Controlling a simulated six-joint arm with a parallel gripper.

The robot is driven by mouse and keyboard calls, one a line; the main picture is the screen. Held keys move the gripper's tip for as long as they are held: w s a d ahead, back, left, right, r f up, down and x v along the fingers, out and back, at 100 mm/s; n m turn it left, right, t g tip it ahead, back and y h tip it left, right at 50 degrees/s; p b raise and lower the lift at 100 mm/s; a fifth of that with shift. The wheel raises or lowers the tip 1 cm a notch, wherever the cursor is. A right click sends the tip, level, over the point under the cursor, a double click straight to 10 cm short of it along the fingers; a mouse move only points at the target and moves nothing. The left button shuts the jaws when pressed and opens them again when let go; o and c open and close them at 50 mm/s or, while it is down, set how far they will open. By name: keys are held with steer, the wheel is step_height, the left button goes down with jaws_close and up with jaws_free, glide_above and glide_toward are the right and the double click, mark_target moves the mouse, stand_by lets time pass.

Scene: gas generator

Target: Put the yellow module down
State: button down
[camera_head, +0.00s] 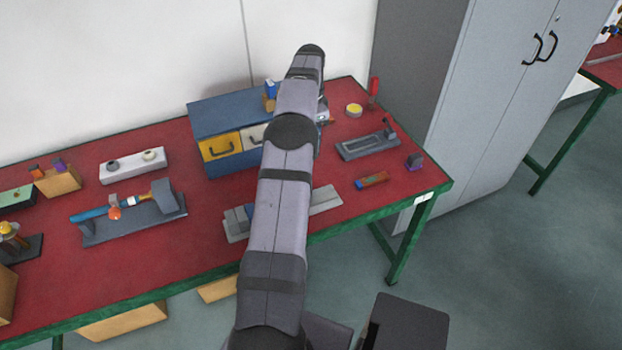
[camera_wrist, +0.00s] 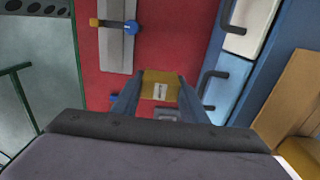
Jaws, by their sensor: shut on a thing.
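The yellow module (camera_wrist: 161,84) is a small block with a pale label, in the wrist view. It sits between the tips of the two fingers of my gripper (camera_wrist: 158,90), which is shut on it. The red tabletop (camera_wrist: 105,38) shows beyond it; I cannot tell the height of the module above the table. In the head view my own arm hides the gripper and the module.
A blue drawer cabinet (camera_head: 225,118) with a yellow drawer stands at the back; its handles are close right of my gripper in the wrist view. A grey fixture (camera_wrist: 117,50) lies to the left. A slotted grey tray (camera_head: 366,146) and small modules lie at the table's right.

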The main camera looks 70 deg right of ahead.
steer(key=shift+f+p, duration=1.2)
steer(key=shift+f, duration=3.75)
steer(key=shift+f, duration=0.3)
steer(key=c, duration=1.1)
jaws_free()
steer(key=shift+s+a, duration=0.1)
steer(key=shift+r, duration=0.35)
steer(key=shift+r+b, duration=0.25)
steer(key=shift+b, duration=0.05)
step_height(320, 180, up, 12)
steer(key=shift+f+b, duration=0.25)
steer(key=shift+b, duration=0.7)
